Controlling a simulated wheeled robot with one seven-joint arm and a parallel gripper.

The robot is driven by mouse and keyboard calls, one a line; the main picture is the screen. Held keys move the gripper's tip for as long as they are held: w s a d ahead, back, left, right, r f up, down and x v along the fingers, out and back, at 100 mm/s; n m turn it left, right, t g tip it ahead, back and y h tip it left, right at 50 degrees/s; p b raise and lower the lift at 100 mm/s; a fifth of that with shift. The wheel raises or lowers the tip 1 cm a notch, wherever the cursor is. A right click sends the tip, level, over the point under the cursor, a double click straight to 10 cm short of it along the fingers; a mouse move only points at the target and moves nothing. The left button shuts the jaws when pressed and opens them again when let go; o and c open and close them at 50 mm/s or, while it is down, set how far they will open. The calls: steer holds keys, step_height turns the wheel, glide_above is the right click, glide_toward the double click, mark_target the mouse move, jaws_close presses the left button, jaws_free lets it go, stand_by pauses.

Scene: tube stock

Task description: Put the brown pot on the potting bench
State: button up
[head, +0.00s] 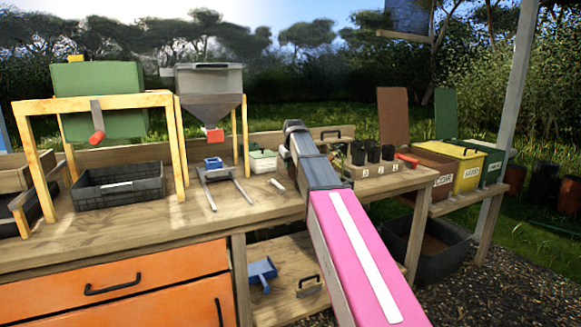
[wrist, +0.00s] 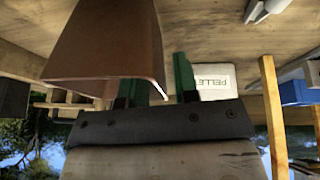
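The brown pot (wrist: 103,45) fills the upper left of the wrist view, which shows the scene upside down. Its rim faces my gripper's palm, so it appears upright. My gripper (wrist: 170,85) has its green fingers close together at the pot's near wall; one finger is partly hidden behind that wall, the other is outside it. In the head view my arm hides the pot and fingers. The wooden potting bench (head: 140,228), with orange drawers, spans the left and middle.
A black tray (head: 120,187), a hopper on a stand (head: 207,85) and a small labelled box (head: 262,162) occupy the bench. Black pots in a wooden holder (head: 365,172) stand right of my arm. A yellow bin (head: 462,167) stands farther right. Bare bench lies in front of the tray.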

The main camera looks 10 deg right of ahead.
steer(key=v, duration=1.1)
steer(key=shift+s+r, duration=0.15)
steer(key=shift+r, duration=0.15)
